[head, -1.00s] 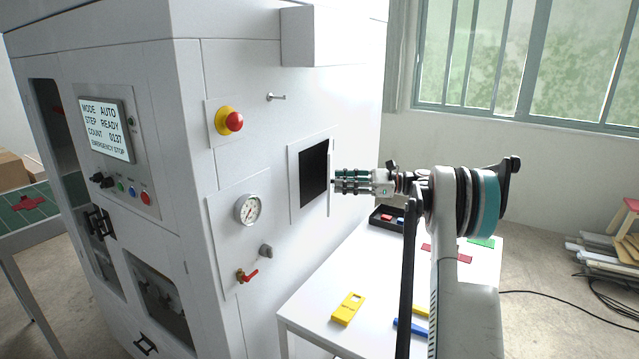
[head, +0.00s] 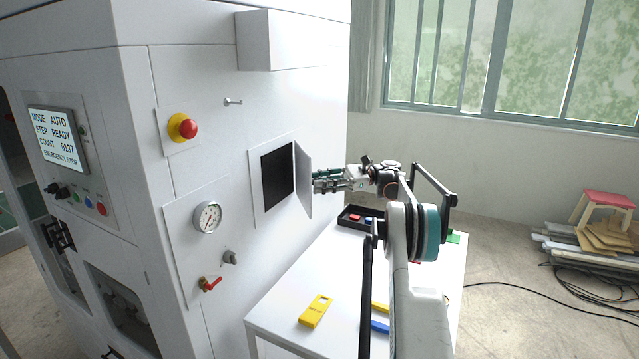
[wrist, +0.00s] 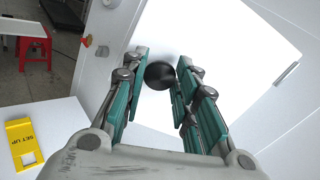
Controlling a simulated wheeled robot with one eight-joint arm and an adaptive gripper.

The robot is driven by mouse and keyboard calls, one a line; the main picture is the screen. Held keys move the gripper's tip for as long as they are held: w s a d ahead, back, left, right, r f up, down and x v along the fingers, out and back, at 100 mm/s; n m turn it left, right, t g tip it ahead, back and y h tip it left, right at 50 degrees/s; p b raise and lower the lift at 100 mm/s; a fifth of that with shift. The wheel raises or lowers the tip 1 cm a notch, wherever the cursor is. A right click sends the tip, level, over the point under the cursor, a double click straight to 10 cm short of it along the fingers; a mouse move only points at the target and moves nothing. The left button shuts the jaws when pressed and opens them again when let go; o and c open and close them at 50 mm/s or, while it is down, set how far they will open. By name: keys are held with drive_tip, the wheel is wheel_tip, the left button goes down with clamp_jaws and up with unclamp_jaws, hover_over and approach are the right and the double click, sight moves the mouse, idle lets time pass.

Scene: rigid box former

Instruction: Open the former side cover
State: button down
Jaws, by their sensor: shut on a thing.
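The side cover (head: 304,181) is a light grey panel standing open from the right edge of a dark square opening (head: 277,177) in the white box former. My gripper (head: 322,181) is at the outer face of the cover, to its right in the head view. In the wrist view the cover (wrist: 225,50) fills the upper right, and my gripper's teal-padded fingers (wrist: 160,85) are shut on a round black knob (wrist: 160,75) on it. The knob is hidden in the head view.
A white table (head: 275,300) below holds a black tray (head: 345,222), a yellow set-up plate (head: 316,311) and coloured pieces. The former's face carries a red emergency button (head: 188,129), a gauge (head: 207,217) and a red-handled valve (head: 209,284). Stacked boards (head: 590,245) lie far right.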

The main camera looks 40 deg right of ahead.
idle(0.3)
drive_tip(key=c, duration=1.2)
unclamp_jaws()
drive_tip(key=shift+c, duration=0.2)
drive_tip(key=shift+r, duration=0.1)
approach(307, 153)
drive_tip(key=x, duration=0.2)
drive_tip(key=w+x, duration=0.1)
drive_tip(key=x, duration=0.2)
